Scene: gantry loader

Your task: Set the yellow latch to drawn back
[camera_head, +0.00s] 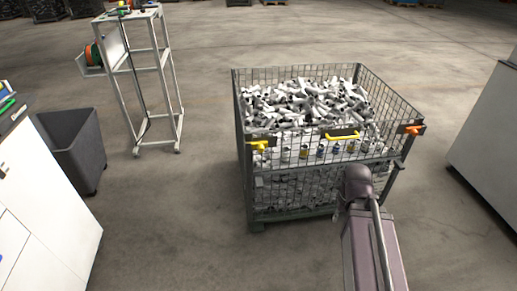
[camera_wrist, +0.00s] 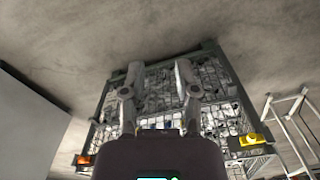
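The yellow latch (camera_head: 258,146) sits at the front left top corner of a wire mesh crate (camera_head: 243,172). It also shows in the wrist view (camera_wrist: 250,140), at the right. A yellow handle (camera_head: 342,135) is at the middle of the crate's front top edge. An orange latch (camera_head: 413,130) is at the front right corner; it shows at the left in the wrist view (camera_wrist: 85,160). My gripper (camera_wrist: 159,72) is open, its two fingers apart and with nothing seen held. It is apart from the yellow latch. In the head view my arm hides it.
The crate is filled with white and grey pipe pieces (camera_head: 305,102). A metal-frame stand (camera_head: 162,90) and a dark bin (camera_head: 75,150) stand to the left. The floor left of the crate is clear.

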